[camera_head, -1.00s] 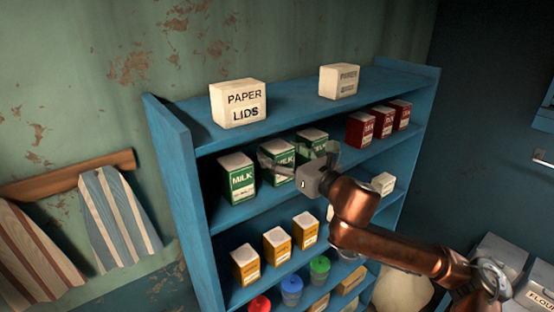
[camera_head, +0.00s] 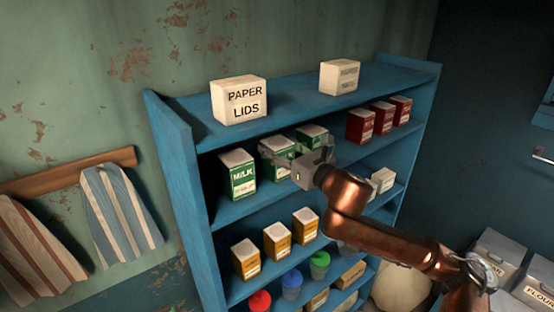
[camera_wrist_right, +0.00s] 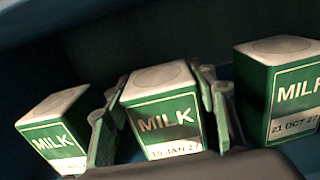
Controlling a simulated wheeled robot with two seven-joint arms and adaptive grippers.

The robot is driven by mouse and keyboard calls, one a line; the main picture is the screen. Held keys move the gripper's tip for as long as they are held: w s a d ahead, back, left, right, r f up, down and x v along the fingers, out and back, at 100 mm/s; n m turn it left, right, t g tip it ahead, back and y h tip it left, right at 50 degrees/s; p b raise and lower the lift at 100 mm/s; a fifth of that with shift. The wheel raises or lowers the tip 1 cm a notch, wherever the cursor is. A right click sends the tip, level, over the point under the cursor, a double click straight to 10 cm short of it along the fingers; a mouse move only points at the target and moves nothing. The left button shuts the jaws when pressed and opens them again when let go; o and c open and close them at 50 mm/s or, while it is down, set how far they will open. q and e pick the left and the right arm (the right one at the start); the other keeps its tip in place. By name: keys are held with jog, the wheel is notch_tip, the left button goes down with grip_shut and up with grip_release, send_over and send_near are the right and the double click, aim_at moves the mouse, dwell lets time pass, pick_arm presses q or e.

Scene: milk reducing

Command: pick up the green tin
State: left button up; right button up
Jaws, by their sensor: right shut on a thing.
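Three green milk tins with pale tops stand on the blue shelf unit's upper inner shelf: the left tin (camera_head: 237,175), the middle tin (camera_head: 275,163) and the right tin (camera_head: 311,137). My right gripper (camera_head: 292,158) is shut on the middle tin, partly covering it in the head view. In the right wrist view the middle tin (camera_wrist_right: 165,118) sits between the two fingers of the right gripper (camera_wrist_right: 160,125), one on each side. There the left tin (camera_wrist_right: 55,125) is close beside one finger, and the right tin (camera_wrist_right: 285,95) stands apart. My left gripper is not in view.
Red tins (camera_head: 381,120) stand farther right on the same shelf. Yellow tins (camera_head: 275,241) stand one shelf lower, with lidded jars (camera_head: 292,284) below. A paper lids box (camera_head: 239,101) stands on top. The shelf unit's left side panel (camera_head: 178,180) borders the tins.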

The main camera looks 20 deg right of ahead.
jog(key=c, duration=0.6)
jog(key=shift+r, duration=0.1)
jog(key=shift+c, duration=0.2)
jog(key=shift+r, duration=0.1)
